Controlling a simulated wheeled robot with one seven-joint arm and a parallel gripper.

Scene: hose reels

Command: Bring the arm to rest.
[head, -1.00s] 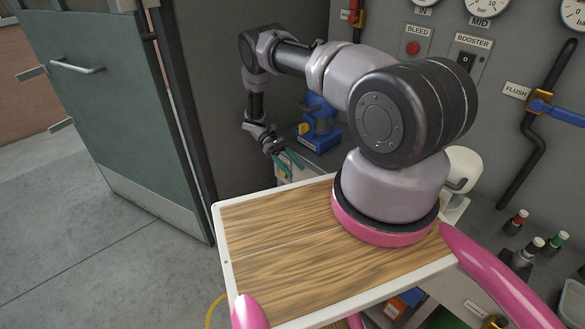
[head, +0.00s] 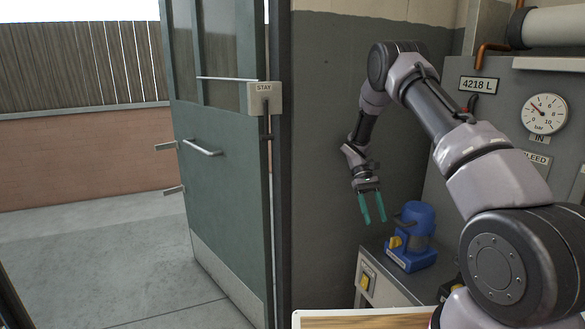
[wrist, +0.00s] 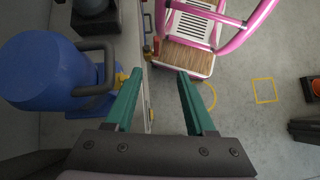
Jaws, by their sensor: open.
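My gripper (head: 371,207) shows in the head view with its two green fingers spread and nothing between them. It hangs pointing down, to the left of a blue device and apart from it. My arm arches from the lower right up to an elbow and down to the wrist. In the wrist view my gripper (wrist: 158,85) is also open and empty, with the floor and a pink-framed step beyond the fingers.
The blue device (head: 411,238) stands on a grey cabinet (head: 382,287); in the wrist view it (wrist: 42,72) is close at left. A green door (head: 228,180) stands open at left. A panel with a gauge (head: 543,114) is at right. The pink-framed step (wrist: 188,55) stands on the floor.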

